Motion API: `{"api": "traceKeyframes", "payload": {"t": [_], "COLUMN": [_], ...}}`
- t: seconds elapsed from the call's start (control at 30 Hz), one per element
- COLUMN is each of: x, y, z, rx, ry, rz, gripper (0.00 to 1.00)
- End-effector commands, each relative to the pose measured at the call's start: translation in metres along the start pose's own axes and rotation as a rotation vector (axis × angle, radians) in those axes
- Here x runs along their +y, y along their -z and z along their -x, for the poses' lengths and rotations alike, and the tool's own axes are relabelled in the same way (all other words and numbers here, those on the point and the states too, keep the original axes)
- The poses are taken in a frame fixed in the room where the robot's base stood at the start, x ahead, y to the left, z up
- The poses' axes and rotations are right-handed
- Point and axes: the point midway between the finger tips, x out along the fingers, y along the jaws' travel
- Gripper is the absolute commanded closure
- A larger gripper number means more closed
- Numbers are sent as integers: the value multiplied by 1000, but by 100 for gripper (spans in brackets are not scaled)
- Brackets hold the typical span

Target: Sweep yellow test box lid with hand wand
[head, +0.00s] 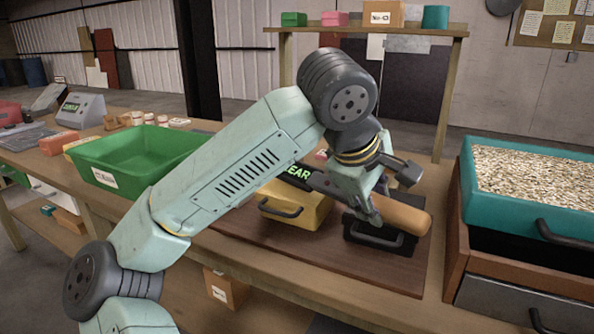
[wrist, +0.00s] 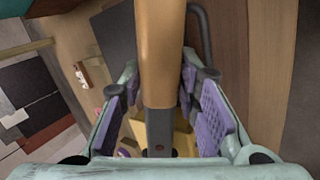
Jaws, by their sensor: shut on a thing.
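The hand wand has a tan handle (head: 406,215) and a dark shaft with a green "CLEAR" display at its left end. My gripper (head: 382,200) is shut on the wand. In the wrist view the handle (wrist: 160,50) runs down between the purple pads of my gripper (wrist: 160,95), and the dark shaft points on beyond them. The yellow test box (head: 300,210), with a dark front handle, sits on the brown board left of my gripper. The wand's display end is over or just behind its lid; contact cannot be told. My arm hides part of the box.
A black stand (head: 375,238) with a handle is under the wand handle on the brown board (head: 270,248). A teal bin of pale grains (head: 525,215) stands at right, a green tray (head: 140,150) at left. A shelf (head: 450,95) rises behind.

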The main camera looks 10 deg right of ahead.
Motion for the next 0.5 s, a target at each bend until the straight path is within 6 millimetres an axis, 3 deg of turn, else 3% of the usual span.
{"api": "traceKeyframes", "payload": {"t": [0.27, 0.5], "x": [3, 16], "y": [0, 0], "z": [4, 24], "rx": [1, 2], "ry": [-2, -2], "rz": [0, 0], "gripper": [100, 100]}}
